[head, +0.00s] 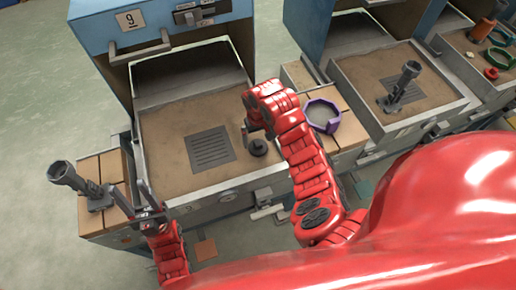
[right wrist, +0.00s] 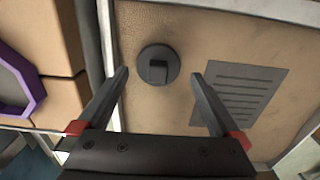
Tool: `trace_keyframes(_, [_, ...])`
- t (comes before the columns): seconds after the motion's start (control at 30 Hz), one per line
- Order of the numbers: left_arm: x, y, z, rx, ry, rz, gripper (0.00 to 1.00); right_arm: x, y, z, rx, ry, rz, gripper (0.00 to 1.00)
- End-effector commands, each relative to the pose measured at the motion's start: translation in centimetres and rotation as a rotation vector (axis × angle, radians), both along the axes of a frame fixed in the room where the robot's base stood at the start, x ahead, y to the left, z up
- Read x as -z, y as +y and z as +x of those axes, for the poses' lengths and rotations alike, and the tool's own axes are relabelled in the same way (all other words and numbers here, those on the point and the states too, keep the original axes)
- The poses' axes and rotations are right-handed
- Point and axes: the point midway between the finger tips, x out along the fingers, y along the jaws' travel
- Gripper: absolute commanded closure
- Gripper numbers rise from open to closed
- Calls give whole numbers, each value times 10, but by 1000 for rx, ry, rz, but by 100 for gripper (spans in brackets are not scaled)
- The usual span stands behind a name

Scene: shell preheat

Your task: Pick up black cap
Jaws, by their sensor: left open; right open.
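The black cap (head: 259,148), a round disc with a raised block on top, lies on the tan floor of the middle tray, near its right wall. In the right wrist view the cap (right wrist: 158,66) shows between and slightly beyond the fingertips. My right gripper (head: 251,132) is open and empty, above the cap; the right wrist view also shows its fingers (right wrist: 161,76) spread on either side, with no visible contact. My left gripper (head: 128,190) is open and empty beside a dark grey tubular part on the left side table.
The tubular part (head: 75,182) stands on the left tiled ledge. A dark slotted grate (head: 210,149) lies left of the cap. A purple ring (head: 322,115) sits on the right ledge. Another tubular part (head: 400,88) stands in the right tray. The blue oven front (head: 160,22) rises behind.

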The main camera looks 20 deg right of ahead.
Motion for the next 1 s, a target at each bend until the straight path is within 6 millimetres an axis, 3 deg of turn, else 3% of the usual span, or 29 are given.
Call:
trace_keyframes(0.53, [-20,0,0,0,0,0,50,46,-1,8,0,1,0,0])
trace_keyframes(0.87, [-20,0,0,0,0,0,50,52,-2,8,1,-1,0,0])
trace_keyframes(1.0, [-19,0,0,0,0,0,50,52,-2,8,1,-1,0,25])
